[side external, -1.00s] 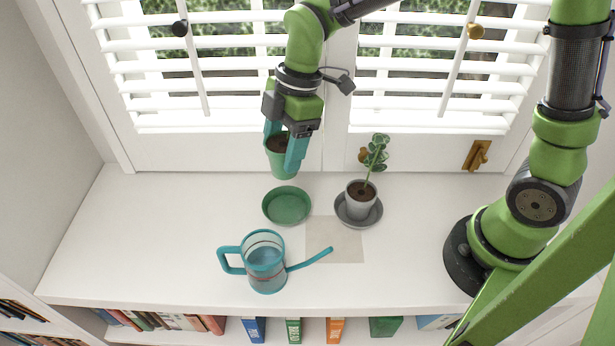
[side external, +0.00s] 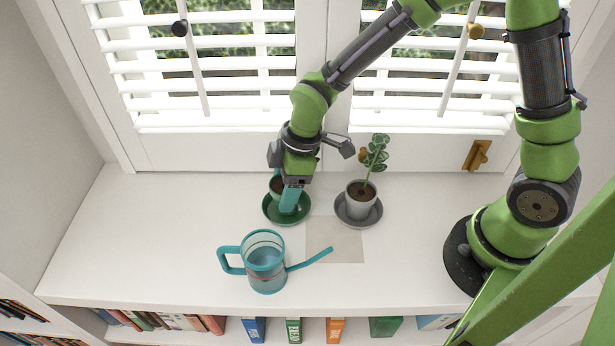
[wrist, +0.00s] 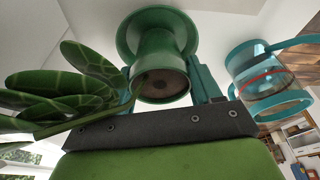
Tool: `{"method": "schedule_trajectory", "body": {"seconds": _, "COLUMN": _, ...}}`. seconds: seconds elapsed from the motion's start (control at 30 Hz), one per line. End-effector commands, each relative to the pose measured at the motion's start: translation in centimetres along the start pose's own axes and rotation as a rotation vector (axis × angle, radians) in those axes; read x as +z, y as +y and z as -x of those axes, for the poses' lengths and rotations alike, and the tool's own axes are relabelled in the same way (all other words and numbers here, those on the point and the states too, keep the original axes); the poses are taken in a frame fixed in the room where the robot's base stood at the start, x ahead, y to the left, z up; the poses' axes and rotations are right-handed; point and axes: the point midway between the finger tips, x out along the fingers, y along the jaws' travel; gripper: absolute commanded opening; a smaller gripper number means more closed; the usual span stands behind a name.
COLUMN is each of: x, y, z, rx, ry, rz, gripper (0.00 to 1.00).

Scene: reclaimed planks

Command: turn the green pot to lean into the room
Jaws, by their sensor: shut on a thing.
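The green pot (side external: 277,186) is between the teal fingers of my gripper (side external: 281,200), which is shut on it. It is upright over the green saucer (side external: 270,217); I cannot tell whether its base touches the saucer. In the wrist view the pot (wrist: 160,44) shows dark soil, with the saucer (wrist: 124,38) behind its base. Its large veined leaves (wrist: 62,88) spread to the left, the side where window slats show at the lower left. In the side view my gripper hides most of the plant.
A grey pot (side external: 358,205) with an upright plant stands on a grey saucer just right. A teal watering can (side external: 265,264) stands in front, its spout pointing right, beside a pale square (side external: 335,240). White shutters (side external: 215,90) rise behind. The left sill is clear.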

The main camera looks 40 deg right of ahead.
Motion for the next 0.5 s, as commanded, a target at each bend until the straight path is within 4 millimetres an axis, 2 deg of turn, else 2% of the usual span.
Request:
{"method": "schedule_trajectory", "body": {"seconds": 0.4, "x": 0.09, "y": 0.04, "z": -0.43, "rx": 0.001, "ry": 0.001, "rz": 0.0, "gripper": 0.21}}
{"method": "schedule_trajectory", "body": {"seconds": 0.43, "x": 0.09, "y": 0.04, "z": -0.43, "rx": 0.001, "ry": 0.002, "rz": 0.0, "gripper": 0.65}}
{"method": "schedule_trajectory", "body": {"seconds": 0.5, "x": 0.09, "y": 0.04, "z": -0.43, "rx": 0.001, "ry": 0.001, "rz": 0.0, "gripper": 0.76}}
